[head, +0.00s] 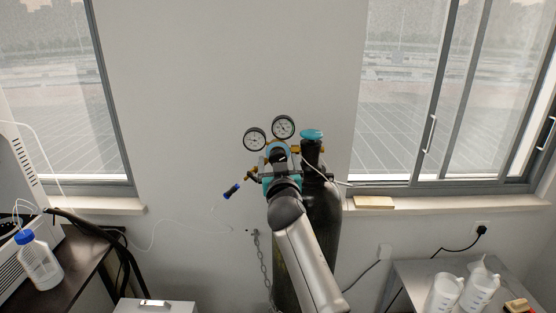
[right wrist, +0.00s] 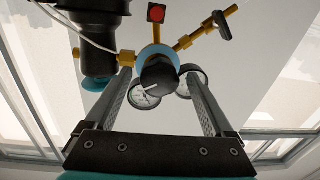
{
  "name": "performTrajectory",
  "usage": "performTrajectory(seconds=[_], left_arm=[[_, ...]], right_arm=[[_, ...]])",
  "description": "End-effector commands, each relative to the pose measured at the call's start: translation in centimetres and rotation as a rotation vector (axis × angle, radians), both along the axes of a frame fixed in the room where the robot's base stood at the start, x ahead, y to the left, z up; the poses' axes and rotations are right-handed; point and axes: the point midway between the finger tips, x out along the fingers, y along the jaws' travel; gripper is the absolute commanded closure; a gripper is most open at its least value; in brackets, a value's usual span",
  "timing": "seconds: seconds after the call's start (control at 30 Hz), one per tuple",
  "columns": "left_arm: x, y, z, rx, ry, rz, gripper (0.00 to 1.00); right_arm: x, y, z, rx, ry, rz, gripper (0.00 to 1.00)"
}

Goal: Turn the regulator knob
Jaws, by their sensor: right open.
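The regulator knob (right wrist: 158,76) is a round black knob with a white mark, on the brass regulator in the right wrist view. My right gripper (right wrist: 158,74) is open, with one finger on each side of the knob and visible gaps between. I cannot tell how deep the fingertips reach past it. In the head view my right gripper (head: 279,164) is at the regulator and hides the knob. Two round gauges (head: 283,127) (head: 255,139) stand above it. The dark gas cylinder (head: 325,215) has a teal top valve (head: 312,134). My left gripper is not in view.
A thin white tube (head: 320,173) passes by the cylinder. A chain (head: 262,265) hangs on the wall. A side table with white jugs (head: 443,293) is at right, a bottle (head: 39,262) at left.

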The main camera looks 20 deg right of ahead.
Motion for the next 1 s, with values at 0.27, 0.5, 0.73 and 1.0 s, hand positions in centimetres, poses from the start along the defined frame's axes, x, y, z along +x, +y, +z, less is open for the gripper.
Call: performTrajectory(seconds=[0.27,0.5,0.73,1.0], left_arm=[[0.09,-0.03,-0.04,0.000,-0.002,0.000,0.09],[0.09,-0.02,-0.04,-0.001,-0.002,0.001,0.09],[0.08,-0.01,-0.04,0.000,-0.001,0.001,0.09],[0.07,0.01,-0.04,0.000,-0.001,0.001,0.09]], right_arm=[[1.23,-0.30,-0.02,0.000,0.001,0.000,0.12],[1.28,-0.31,0.01,0.000,0.000,0.000,0.12],[1.27,-0.31,0.00,0.000,0.000,0.000,0.32],[1.26,-0.27,-0.01,0.000,0.000,0.001,0.63]])
